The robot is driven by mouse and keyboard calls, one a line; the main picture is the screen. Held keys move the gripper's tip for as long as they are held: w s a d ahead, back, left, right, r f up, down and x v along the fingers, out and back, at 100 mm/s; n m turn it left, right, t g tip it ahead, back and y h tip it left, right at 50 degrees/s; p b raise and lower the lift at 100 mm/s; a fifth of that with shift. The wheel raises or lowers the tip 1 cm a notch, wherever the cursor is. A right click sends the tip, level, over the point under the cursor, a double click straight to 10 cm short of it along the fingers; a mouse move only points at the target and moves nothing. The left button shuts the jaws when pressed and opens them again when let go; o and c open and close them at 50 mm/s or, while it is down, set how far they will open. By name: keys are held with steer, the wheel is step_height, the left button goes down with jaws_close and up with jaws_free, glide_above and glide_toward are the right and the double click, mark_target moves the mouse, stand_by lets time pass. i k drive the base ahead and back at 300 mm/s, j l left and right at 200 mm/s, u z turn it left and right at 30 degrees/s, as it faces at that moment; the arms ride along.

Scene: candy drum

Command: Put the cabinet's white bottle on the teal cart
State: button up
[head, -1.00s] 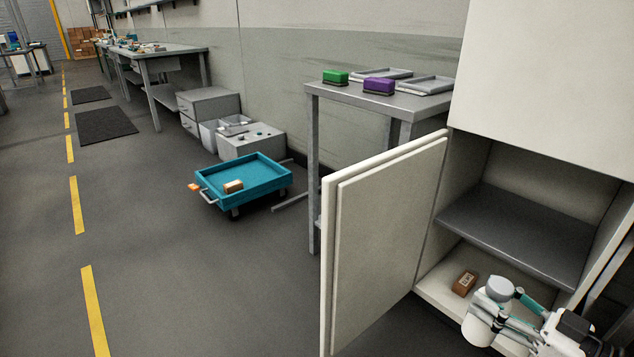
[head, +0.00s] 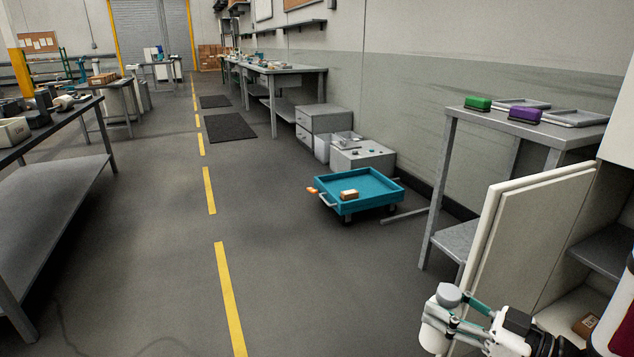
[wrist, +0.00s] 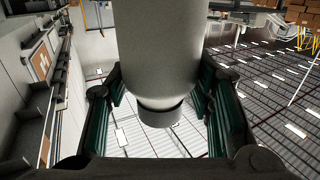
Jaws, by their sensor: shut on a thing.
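A white bottle with a grey cap (head: 433,331) is in my gripper (head: 452,318), low at the right of the head view. In the wrist view the bottle (wrist: 160,50) stands between the two teal-sided fingers of my gripper (wrist: 160,110), which is shut on it. The cabinet (head: 545,235) stands at the right with its door open; the bottle and my gripper are in front of the door in the picture. The teal cart (head: 362,203) is on the floor near the middle, well away from my gripper. A small brown box (head: 349,195) lies in its tray.
A grey table (head: 525,125) with a green block (head: 478,103), a purple block (head: 527,114) and trays stands between cart and cabinet door. Grey drawers and a box unit (head: 362,155) are behind the cart. The floor left of the cart is open, with a yellow dashed line (head: 228,290).

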mark_target(362, 188)
steer(key=i+u, duration=0.25)
steer(key=i, duration=4.1)
steer(key=j, duration=0.1)
